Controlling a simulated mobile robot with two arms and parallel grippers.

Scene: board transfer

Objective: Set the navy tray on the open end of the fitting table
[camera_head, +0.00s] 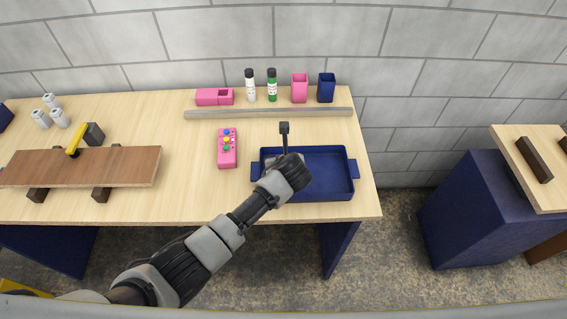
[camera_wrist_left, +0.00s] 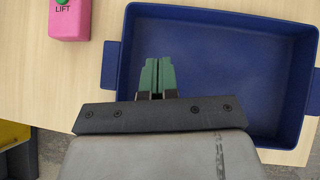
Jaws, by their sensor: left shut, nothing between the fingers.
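The navy tray (camera_head: 330,160) is empty and lies flat at the right end of a pale wood table (camera_head: 200,195), with a handle at each short side. It also fills much of the left wrist view (camera_wrist_left: 225,65). My left gripper (camera_head: 291,172) is over the tray's left part, the hand hiding its fingers in the head view. In the left wrist view its green fingertips (camera_wrist_left: 157,75) are together and empty, near the tray's left side. Whether they touch the tray, I cannot tell. My right gripper is out of view. No label shows which table is the fitting table.
A pink control box (camera_head: 227,148) lies left of the tray. A long grey bar (camera_head: 270,114), bottles and cups line the back. A brown board (camera_head: 80,167) rests on dark blocks at left. Across a floor gap stands another wood-topped table (camera_head: 515,160) with dark bars.

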